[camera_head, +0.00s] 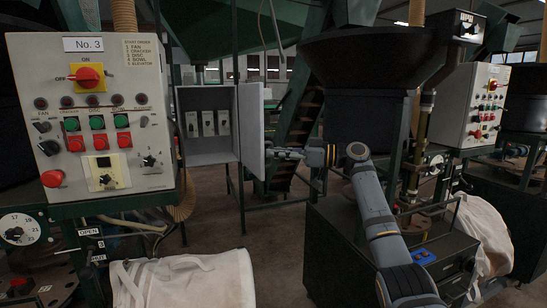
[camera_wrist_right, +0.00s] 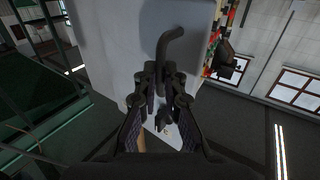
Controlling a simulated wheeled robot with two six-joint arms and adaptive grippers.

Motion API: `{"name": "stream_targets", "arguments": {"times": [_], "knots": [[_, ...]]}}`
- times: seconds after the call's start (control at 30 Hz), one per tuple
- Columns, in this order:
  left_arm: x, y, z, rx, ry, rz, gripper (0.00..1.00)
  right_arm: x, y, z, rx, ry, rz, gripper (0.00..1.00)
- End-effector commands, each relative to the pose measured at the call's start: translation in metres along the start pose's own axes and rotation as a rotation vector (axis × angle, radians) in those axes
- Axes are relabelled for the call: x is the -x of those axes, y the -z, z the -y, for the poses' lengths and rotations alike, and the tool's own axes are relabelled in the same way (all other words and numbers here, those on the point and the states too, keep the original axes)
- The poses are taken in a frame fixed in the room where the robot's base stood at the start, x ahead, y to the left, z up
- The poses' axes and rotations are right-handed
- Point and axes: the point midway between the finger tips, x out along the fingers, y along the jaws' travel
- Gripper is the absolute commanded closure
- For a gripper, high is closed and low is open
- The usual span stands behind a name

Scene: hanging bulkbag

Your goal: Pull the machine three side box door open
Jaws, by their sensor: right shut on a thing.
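The grey side box (camera_head: 207,153) next to the No. 3 panel stands open, with several pale switch units visible inside. Its door (camera_head: 251,125) is swung out at the box's right edge, seen nearly edge-on. My right gripper (camera_head: 277,153) reaches the door's outer face from the right. In the right wrist view, the right gripper (camera_wrist_right: 165,77) is shut on the dark bent door handle (camera_wrist_right: 172,40), in front of the pale door panel (camera_wrist_right: 115,45). The handle's upper end sticks out above the fingers. My left gripper is not in view.
The No. 3 control panel (camera_head: 97,115) stands at the near left, above a white bulk bag (camera_head: 185,280). A dark hopper (camera_head: 360,60) and another control panel (camera_head: 480,108) are at the right. Open floor (camera_head: 275,225) lies in the middle.

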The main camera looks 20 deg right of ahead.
Motion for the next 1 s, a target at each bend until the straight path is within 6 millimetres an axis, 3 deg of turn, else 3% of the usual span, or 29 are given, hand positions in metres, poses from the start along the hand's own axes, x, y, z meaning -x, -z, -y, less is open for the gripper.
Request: {"name": "stream_targets", "arguments": {"times": [0.57,0.6,0.73,1.0], "knots": [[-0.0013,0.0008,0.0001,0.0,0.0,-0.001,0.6,0.0022,0.0055,-0.0019,0.004,-0.01,-0.011,1.0],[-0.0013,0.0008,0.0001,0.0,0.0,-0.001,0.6,0.0022,0.0056,-0.002,0.004,-0.01,-0.011,0.88],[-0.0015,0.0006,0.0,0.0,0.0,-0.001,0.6,0.0023,0.0041,-0.002,0.002,-0.009,-0.009,0.7],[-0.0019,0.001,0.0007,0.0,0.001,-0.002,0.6,0.0032,0.0021,-0.0022,0.001,-0.009,-0.005,0.69]]}}
